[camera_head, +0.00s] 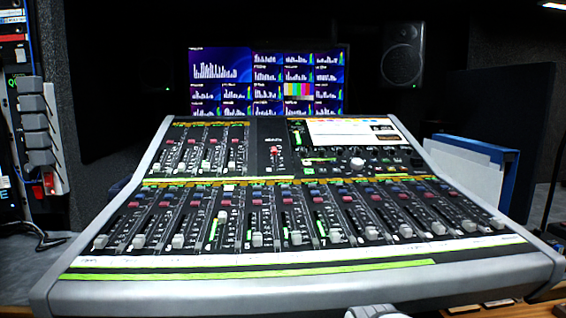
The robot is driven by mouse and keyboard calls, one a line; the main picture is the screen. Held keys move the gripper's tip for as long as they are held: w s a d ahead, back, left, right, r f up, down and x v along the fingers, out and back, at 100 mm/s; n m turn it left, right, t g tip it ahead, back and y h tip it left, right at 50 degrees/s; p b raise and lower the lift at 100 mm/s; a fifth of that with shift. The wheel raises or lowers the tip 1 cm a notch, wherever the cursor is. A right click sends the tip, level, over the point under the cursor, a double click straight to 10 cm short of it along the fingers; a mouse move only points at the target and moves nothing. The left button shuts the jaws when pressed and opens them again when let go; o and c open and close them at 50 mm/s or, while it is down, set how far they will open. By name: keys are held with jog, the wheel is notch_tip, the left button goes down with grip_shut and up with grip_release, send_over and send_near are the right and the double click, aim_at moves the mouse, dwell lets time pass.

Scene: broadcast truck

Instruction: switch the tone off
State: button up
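A large audio mixing console (300,285) fills the middle of the head view, with rows of faders, knobs and small coloured buttons. A red-topped control (275,152) stands on a dark panel at the console's centre, under a small white label. I cannot read a tone label anywhere, so I cannot tell which control is the tone switch or how it is set. A lit display (350,132) sits at the console's upper right. My gripper is not in view; a pale rounded piece at the bottom edge may be part of my arm.
A multi-screen monitor (266,82) with level meters and one colour-bar tile stands behind the console. A speaker (402,54) is at the back right. Blue and white folders (470,165) stand close on the right. A rack with grey connectors (38,135) is at the left.

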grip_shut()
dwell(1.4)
